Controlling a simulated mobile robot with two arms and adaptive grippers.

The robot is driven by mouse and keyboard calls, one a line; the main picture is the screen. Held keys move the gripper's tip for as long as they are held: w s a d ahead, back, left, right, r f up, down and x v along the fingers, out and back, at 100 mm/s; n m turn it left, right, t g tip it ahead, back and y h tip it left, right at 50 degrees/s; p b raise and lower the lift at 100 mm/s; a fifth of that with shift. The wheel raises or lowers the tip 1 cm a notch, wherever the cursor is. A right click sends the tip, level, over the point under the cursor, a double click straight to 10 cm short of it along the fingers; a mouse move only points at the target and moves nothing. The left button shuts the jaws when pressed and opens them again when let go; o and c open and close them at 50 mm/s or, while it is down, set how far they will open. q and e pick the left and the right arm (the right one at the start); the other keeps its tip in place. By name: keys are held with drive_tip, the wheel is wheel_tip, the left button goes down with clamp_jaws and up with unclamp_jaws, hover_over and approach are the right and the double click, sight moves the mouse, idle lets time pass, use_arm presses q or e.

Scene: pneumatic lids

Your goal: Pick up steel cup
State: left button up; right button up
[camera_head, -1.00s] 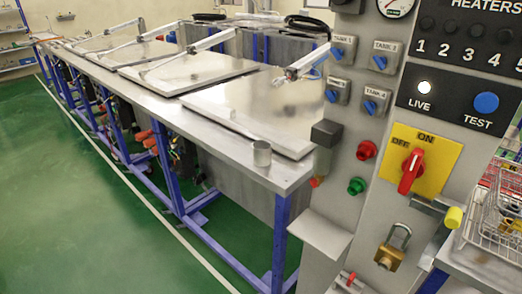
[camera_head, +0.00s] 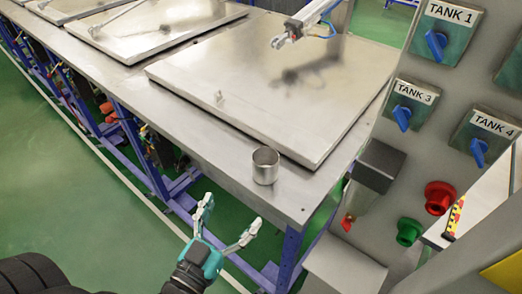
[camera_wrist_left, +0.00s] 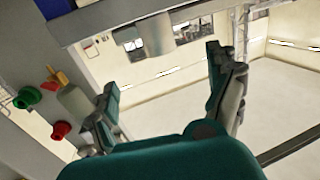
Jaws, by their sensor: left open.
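The steel cup (camera_head: 265,166) stands upright near the front right corner of the metal bench top, with its open mouth up. My left gripper (camera_head: 231,213) is open and empty, in front of the bench edge and a little left of the cup, apart from it. In the left wrist view, which is upside down, a grey cylinder that looks like the cup (camera_wrist_left: 157,34) shows beyond and between the spread fingers (camera_wrist_left: 162,68). My right gripper is in neither view.
A large flat steel lid (camera_head: 250,75) lies behind the cup, with a pneumatic arm (camera_head: 305,22) above it. A control panel with blue switches, a red button (camera_head: 438,197) and a green button (camera_head: 408,232) stands at the right. The bench strip left of the cup is clear.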

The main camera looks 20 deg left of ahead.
use_arm(q)
drive_tip(key=p, duration=0.2)
approach(271, 150)
drive_tip(key=shift+w+d+f+p, duration=0.1)
drive_tip(key=shift+w+d+p, duration=0.05)
drive_tip(key=shift+w+p, duration=0.6)
drive_tip(key=shift+w, duration=0.3)
drive_tip(key=w+p, duration=0.1)
drive_tip(key=w, duration=0.1)
drive_tip(key=w+p, duration=0.1)
drive_tip(key=w, duration=0.1)
drive_tip(key=shift+w+d, duration=0.2)
drive_tip(key=shift+w, duration=0.45)
drive_tip(key=shift+s, duration=0.1)
drive_tip(key=c, duration=1.3)
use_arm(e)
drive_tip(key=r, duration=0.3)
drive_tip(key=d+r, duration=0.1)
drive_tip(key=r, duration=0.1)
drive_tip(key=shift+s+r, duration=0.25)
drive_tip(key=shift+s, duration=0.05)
